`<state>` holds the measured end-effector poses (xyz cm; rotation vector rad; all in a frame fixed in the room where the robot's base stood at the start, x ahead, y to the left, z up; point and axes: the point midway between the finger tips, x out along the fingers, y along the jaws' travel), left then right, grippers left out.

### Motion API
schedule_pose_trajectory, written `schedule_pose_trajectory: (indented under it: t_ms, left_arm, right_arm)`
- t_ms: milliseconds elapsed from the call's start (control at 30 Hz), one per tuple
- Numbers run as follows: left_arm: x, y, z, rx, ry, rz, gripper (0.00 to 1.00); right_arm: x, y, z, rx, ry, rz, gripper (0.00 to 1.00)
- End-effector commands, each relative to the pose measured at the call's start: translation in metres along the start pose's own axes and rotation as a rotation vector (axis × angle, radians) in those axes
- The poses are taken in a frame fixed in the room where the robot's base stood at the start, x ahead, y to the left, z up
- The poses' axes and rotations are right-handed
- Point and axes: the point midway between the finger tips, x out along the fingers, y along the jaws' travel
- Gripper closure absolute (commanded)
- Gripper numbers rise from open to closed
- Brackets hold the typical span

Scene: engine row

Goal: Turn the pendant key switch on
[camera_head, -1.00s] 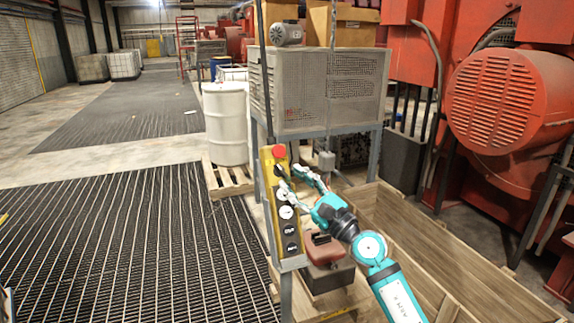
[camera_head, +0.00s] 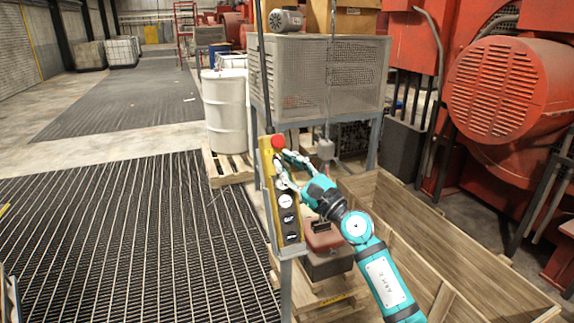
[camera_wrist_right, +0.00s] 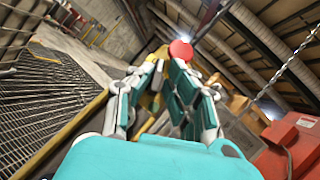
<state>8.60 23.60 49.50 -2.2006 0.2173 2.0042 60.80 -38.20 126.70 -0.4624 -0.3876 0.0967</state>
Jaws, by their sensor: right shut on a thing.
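The yellow pendant (camera_head: 290,236) stands upright on a grey post in the head view. It has a red button (camera_head: 278,141) on top and several dark and white round controls below. My right gripper (camera_head: 279,167) reaches in from the right, its fingertips at the pendant's upper face just below the red button. It is shut on a small part there, apparently the key switch, which the fingers hide. In the right wrist view the two fingers converge under the red button (camera_wrist_right: 181,50), with the yellow pendant (camera_wrist_right: 147,101) partly showing between them. My left gripper is out of view.
A grey mesh cabinet (camera_head: 300,105) stands behind the pendant. A wooden crate (camera_head: 440,225) lies under my right arm, near a red tool case (camera_head: 325,238). A white drum (camera_head: 226,110) stands on a pallet to the left. The floor grating (camera_head: 110,235) at left is clear.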

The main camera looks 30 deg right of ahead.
Motion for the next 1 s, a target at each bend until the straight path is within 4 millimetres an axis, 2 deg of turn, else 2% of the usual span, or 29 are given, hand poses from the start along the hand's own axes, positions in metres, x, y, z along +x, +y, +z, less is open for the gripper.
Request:
schedule_pose_trajectory:
  t_ms: [367, 700, 1000]
  left_arm:
    - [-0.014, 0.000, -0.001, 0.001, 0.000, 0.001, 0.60]
    - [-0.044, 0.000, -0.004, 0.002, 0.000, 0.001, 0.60]
    - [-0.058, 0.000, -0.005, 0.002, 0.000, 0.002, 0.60]
  right_arm:
    - [0.001, 0.002, 0.002, 0.067, 0.001, -0.071, 1.00]
    - [0.003, 0.005, 0.005, 0.248, -0.001, -0.293, 1.00]
    - [0.004, 0.008, 0.006, 0.421, -0.003, -0.511, 1.00]
